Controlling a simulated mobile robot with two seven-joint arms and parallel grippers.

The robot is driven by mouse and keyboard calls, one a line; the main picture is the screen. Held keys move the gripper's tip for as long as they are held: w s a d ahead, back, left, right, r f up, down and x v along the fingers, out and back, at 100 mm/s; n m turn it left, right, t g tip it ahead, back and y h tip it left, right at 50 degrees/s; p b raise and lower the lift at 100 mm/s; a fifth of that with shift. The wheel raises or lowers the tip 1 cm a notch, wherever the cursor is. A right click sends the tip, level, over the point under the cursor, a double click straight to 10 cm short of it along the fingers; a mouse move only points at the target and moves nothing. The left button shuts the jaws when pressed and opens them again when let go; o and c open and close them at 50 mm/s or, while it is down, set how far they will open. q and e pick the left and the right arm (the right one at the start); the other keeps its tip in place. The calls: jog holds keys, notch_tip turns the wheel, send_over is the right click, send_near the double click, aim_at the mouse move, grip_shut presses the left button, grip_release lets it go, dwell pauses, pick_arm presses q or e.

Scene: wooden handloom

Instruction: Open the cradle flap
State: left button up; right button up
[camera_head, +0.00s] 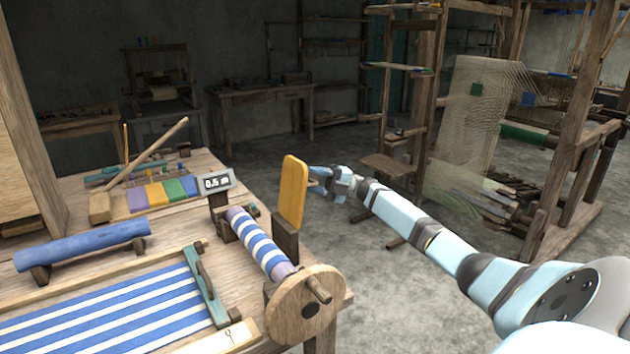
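The cradle flap appears to be the yellow-orange plate (293,192), which stands upright on a dark block at the right edge of the table. The blue-and-white striped cloth roll (258,242) lies left of it, with its top uncovered. My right gripper (317,180) is just right of the plate's upper part, its tips pointing at the plate. I cannot tell whether the fingers touch it, or whether they are open or shut. My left gripper is not in view.
A round wooden wheel with a peg (307,305) sits at the roll's near end. A small display reading 0.5 m (214,183) stands behind the roll. Striped cloth (110,315) covers the near left table.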

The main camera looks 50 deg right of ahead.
jog(key=b+v, duration=0.1)
jog(key=v, duration=1.2)
jog(key=shift+s+d+f, duration=0.15)
jog(key=shift+s+d, duration=0.05)
jog(key=shift+d, duration=0.1)
